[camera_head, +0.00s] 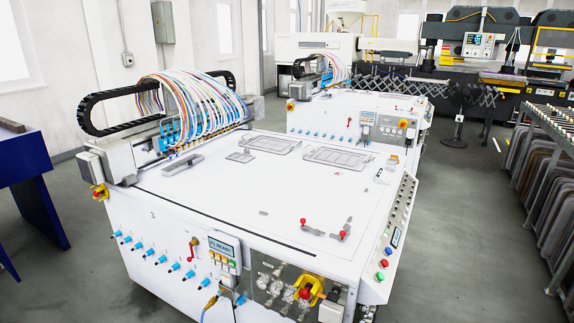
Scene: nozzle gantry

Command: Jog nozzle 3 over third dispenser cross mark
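A white dispensing machine (240,210) with a flat white top fills the middle of the view. At its far left end stands a gantry head (175,135) with several blue fittings and a bundle of coloured tubes (190,100). The single nozzles are too small to tell apart, so I cannot pick out nozzle 3. No cross marks can be made out on the top. A small display (222,247) on the front reads what looks like "READY". A sloped panel (396,240) with coloured buttons runs along the right side. Neither of my grippers is in view.
Flat grey trays (272,144) lie on the machine top, and red-knobbed clamps (342,233) sit near its right front. A second similar machine (350,115) stands behind. A blue table (28,180) is at left, a rack (545,160) at right. Grey floor (455,240) is clear right of the machine.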

